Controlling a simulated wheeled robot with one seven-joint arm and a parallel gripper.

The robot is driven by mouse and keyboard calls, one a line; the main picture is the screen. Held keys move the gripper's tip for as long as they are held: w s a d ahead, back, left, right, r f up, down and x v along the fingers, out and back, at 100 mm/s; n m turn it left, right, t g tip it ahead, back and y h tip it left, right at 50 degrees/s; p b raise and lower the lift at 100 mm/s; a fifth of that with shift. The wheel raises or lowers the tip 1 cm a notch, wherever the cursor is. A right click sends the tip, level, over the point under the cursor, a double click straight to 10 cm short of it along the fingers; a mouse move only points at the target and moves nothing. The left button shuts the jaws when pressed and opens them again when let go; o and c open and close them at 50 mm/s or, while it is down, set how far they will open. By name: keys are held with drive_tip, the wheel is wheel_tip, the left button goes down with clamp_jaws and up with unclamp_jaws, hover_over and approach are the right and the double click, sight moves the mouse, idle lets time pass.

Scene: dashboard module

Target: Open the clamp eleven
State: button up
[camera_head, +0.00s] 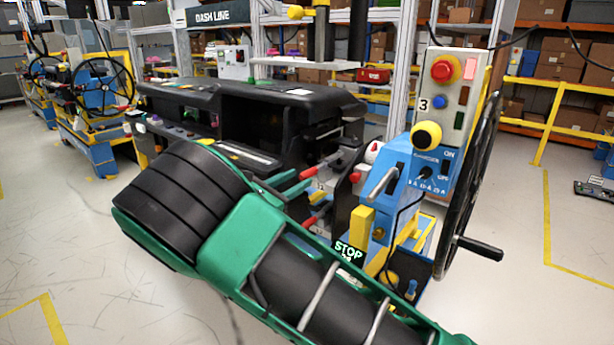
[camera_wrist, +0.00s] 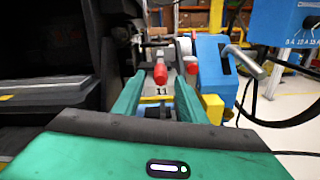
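Clamp eleven shows in the wrist view as a grey plate marked "11" with a red-tipped handle (camera_wrist: 160,73). A second red handle (camera_wrist: 190,66) sits just to its right. My gripper (camera_wrist: 159,82) is open, its two green fingers pointing forward on either side of the "11" label. The first red handle appears between the fingertips or just beyond them; I cannot tell whether they touch it. Nothing is visibly held. In the head view my gripper (camera_head: 306,195) reaches the right end of the dashboard, where red handles (camera_head: 310,171) show; my arm hides part of this area.
The black dashboard (camera_head: 270,100) stands left of the gripper. Open floor (camera_head: 550,225) lies at right.

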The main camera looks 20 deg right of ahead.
sight(309, 174)
drive_tip(key=x, duration=0.6)
clamp_jaws()
